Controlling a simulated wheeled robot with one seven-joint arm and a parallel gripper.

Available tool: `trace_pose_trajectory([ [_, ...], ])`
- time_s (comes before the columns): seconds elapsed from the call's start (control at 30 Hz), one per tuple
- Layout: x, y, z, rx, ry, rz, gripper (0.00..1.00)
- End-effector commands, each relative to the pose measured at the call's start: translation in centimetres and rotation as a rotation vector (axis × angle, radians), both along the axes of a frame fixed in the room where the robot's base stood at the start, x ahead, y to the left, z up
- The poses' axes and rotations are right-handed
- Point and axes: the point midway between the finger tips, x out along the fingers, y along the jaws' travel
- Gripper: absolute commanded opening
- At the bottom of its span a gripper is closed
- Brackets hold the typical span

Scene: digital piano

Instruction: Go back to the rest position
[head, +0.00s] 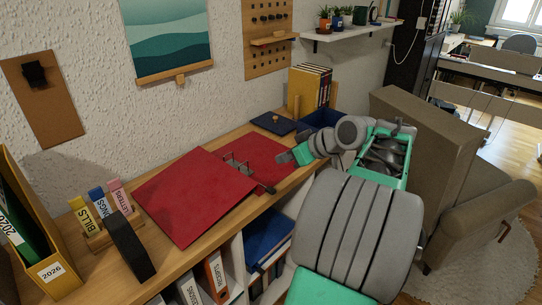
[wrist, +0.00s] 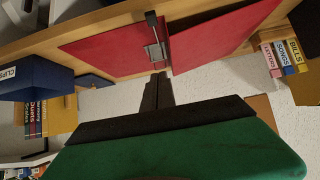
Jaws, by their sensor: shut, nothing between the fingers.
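My gripper (head: 282,158) hangs over the right part of the shelf top in the head view, at the right end of an open red binder (head: 185,195). In the wrist view its dark fingers (wrist: 158,76) are together and empty. Their tips point toward the metal ring mechanism of the binder (wrist: 105,48); I cannot tell the exact gap. My grey and green arm reaches in from the lower right and covers part of the shelf.
A brown armchair (head: 470,215) is at the right.

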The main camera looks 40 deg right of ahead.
Motion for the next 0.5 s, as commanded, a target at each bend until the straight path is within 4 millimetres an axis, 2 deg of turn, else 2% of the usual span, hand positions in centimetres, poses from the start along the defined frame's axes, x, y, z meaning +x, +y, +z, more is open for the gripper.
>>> trace_pose_trajectory([
  [0.1, -1.8, -0.3, 0.4, 0.0, 0.0, -0.002, 0.0],
  [0.2, -2.5, -0.4, 0.6, -0.001, 0.0, -0.001, 0.0],
  [0.5, -2.7, -0.4, 0.7, 0.0, 0.0, 0.001, 0.0],
])
